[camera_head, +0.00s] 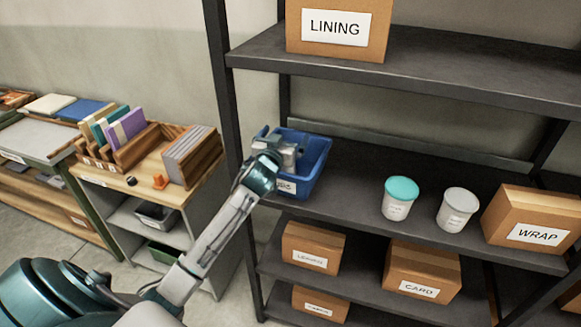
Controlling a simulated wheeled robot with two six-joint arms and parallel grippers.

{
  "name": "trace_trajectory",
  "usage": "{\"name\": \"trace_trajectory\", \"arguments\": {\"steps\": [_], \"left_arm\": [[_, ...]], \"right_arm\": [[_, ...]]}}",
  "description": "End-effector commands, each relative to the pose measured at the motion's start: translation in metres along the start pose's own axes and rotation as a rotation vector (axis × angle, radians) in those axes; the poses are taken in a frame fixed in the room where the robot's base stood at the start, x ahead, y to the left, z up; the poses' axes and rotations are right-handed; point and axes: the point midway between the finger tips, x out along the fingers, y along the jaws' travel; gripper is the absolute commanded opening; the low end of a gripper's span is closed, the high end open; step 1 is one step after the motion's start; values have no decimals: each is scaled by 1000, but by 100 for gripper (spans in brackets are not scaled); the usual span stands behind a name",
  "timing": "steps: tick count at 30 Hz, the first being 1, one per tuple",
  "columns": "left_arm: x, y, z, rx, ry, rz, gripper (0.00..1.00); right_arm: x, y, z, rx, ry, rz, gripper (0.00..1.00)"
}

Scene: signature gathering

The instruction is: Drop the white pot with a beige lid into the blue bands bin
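A blue bin (318,158) stands on the middle shelf at its left end. Its white front label is partly covered by my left arm, so I cannot read all of it. My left gripper (286,152) is over and partly inside the bin's left side. Its fingertips are hidden, and I cannot tell whether it is open or holds anything. A white pot with a pale, greyish lid (457,210) stands upright on the same shelf, well right of the bin. I cannot tell whether this lid counts as beige. My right gripper is not in view.
A white pot with a teal lid (399,199) stands left of the pale-lidded pot. A WRAP box (530,218) is at the right. A LINING box (338,28) is on the shelf above. Shelf space between bin and pots is free. A dark post (222,90) stands left.

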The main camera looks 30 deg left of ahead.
Motion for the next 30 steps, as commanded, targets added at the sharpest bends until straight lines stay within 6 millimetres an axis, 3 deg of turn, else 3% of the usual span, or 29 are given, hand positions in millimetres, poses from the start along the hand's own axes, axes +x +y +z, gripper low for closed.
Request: {"name": "trace_trajectory", "arguments": {"steps": [8, 21, 30], "left_arm": [[-7, -1, 4, 1, -4, -1, 100], [-86, 0, 4, 2, -1, 2, 100], [-108, 0, 1, 1, -1, 0, 100]], "right_arm": [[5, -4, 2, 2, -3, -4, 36], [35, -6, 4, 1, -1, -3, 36], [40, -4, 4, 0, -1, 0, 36]]}}
